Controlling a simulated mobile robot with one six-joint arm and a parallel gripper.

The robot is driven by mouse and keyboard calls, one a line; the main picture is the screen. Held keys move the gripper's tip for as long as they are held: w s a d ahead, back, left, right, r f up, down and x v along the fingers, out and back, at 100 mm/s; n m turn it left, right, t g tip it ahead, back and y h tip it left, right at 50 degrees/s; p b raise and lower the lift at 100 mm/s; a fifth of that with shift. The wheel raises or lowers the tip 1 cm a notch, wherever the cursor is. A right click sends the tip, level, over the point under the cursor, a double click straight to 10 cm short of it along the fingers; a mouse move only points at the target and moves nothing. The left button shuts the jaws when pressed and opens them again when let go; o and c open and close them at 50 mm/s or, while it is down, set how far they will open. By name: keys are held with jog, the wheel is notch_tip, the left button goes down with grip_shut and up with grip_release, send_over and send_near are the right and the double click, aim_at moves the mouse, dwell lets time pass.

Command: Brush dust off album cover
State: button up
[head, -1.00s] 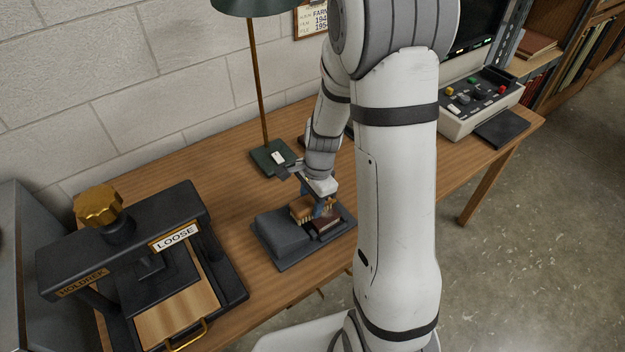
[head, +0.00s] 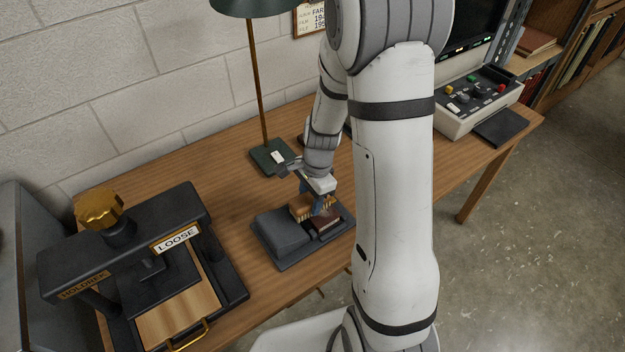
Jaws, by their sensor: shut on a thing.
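A small dark brown album (head: 325,222) lies on the right part of a dark grey padded tray (head: 283,265) on the wooden table. My gripper (head: 318,200) is low over the tray, shut on a brush (head: 301,209) with a tan wooden body and pale bristles. The brush is at the far left edge of the album. Whether its bristles touch the cover cannot be told at this size. Any dust on the cover is too small to make out.
A black press (head: 125,240) with a brass knob and a "LOOSE" label stands at the left. A green lamp (head: 262,90) stands behind the tray near the wall. A control box (head: 478,100) sits at the right. My arm hides part of the table.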

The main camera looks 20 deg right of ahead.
jog(key=shift+r+p, duration=2.55)
jog(key=shift+r, duration=1.35)
jog(key=shift+r+p, duration=0.1)
jog(key=shift+p, duration=0.2)
